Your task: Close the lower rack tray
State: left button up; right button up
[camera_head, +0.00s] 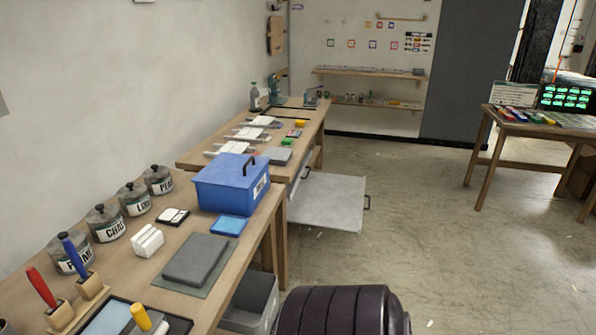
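A flat grey tray (328,203) sticks out from under the far work table into the aisle, to the right of the blue box. It has a dark handle (367,202) on its right-hand end. Above its left end, close to the table's side, a second small handle (305,172) shows, seemingly on an upper tray that is pushed in. The rack frame under the table is mostly hidden by the table and the blue box. Neither of my grippers is in view.
The near table (200,222) carries a blue box (222,188), jars and grey slabs. Open concrete floor (440,240) lies right of the tray. Another table (540,130) stands at the right.

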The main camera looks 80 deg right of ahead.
aim_at(324, 200)
jog(key=l+z, duration=0.1)
jog(key=z, duration=0.35)
jog(key=k+l+z, duration=0.1)
jog(key=z, duration=0.3)
jog(key=l+z, duration=0.1)
jog(key=z, duration=0.35)
jog(key=l+z, duration=0.1)
jog(key=z, duration=0.3)
jog(key=l+z, duration=0.2)
jog(key=l, duration=0.15)
jog(key=i+l+z, duration=0.2)
jog(key=l, duration=0.15)
jog(key=l+z, duration=0.2)
jog(key=i+l+z, duration=0.15)
jog(key=l, duration=0.25)
jog(key=i+l, duration=0.3)
jog(key=i, duration=0.15)
jog(key=i+j+u, duration=0.25)
jog(key=i, duration=0.6)
jog(key=i+u, duration=0.25)
jog(key=i, duration=0.6)
